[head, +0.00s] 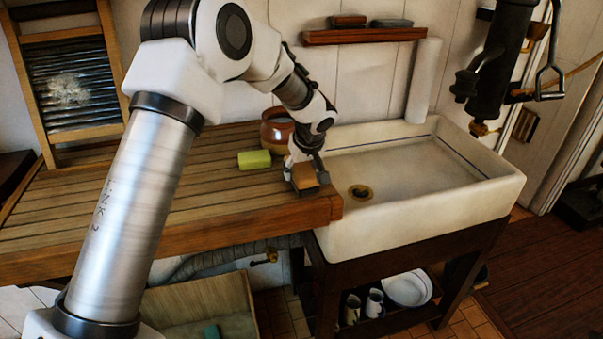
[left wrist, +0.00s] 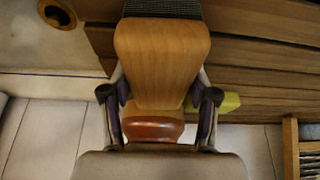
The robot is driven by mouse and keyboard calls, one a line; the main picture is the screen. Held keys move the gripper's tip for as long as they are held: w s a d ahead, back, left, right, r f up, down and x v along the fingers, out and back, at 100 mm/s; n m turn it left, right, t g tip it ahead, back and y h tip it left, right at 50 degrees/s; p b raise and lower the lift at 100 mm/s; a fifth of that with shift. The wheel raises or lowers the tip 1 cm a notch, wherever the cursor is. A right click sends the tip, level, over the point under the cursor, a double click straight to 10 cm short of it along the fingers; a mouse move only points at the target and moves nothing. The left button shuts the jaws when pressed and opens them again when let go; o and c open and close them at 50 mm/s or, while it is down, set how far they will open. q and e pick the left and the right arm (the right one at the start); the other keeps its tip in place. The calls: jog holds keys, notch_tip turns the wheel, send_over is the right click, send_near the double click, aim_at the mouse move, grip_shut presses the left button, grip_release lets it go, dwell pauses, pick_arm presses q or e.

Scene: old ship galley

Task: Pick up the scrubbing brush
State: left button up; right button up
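The scrubbing brush (head: 304,178) has a wooden back and is at the right end of the slatted wooden counter, close to the sink. My left gripper (head: 306,166) reaches down onto it from above. In the left wrist view, the brush's wooden block (left wrist: 160,62) sits between the two fingers of the gripper (left wrist: 160,100), with dark bristles at its far end. The finger pads appear to press on both its sides. I cannot tell whether the brush touches the counter. My right gripper is not in view.
A brown jar (head: 274,131) stands just behind the gripper, and a yellow-green sponge (head: 254,159) lies to its left. The white sink (head: 420,222) is directly right. A washboard (head: 68,85) leans at the back left. The counter's left part (head: 120,205) is clear.

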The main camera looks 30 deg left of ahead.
aim_at(302, 166)
pick_arm(q)
jog(key=shift+r, duration=0.2)
notch_tip(302, 166, up, 9)
jog(key=shift+r+b, duration=0.2)
jog(key=shift+b, duration=0.65)
jog(key=shift+w, duration=0.15)
